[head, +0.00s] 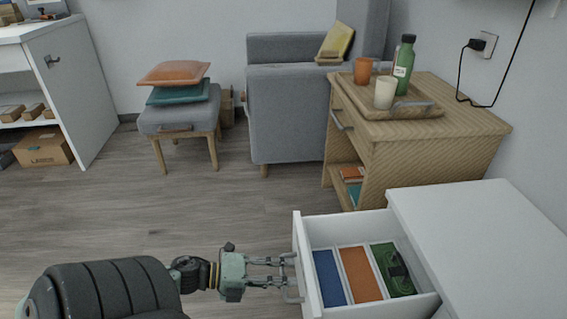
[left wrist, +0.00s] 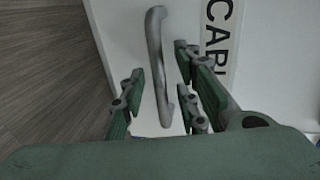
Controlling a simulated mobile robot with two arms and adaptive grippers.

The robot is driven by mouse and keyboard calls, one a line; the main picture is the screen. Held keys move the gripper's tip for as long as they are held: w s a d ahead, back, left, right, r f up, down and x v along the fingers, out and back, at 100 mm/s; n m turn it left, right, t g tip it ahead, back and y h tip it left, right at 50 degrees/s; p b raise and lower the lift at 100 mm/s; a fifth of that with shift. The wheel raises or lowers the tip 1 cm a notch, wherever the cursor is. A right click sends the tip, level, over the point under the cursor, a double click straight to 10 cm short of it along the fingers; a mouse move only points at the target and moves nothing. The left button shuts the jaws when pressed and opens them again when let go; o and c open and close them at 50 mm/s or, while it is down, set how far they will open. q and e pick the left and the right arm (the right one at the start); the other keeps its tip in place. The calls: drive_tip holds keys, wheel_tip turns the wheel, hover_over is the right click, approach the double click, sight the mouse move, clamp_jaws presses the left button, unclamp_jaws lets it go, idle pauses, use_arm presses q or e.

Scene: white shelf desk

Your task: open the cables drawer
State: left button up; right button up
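The white drawer (head: 306,262) of the white desk is pulled out, its inside showing in the head view. Its front bears a label (left wrist: 217,45) whose visible letters read "CABL", in the left wrist view. The grey bar handle (left wrist: 156,60) is on that front. My left gripper (head: 290,274) is at the handle; it also shows in the left wrist view (left wrist: 158,102). Its fingers stand apart on either side of the handle, with visible gaps. My right gripper is not in view.
The drawer holds a blue item (head: 328,279), an orange item (head: 360,274) and a green item with a dark coil (head: 393,270). The white desk top (head: 480,235) is bare. A wooden cabinet (head: 440,135) stands behind. Open floor (head: 230,215) lies left of the drawer.

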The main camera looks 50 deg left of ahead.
use_arm(q)
drive_tip(key=v, duration=1.1)
drive_tip(key=shift+s+a, duration=0.2)
drive_tip(key=shift+s, duration=0.1)
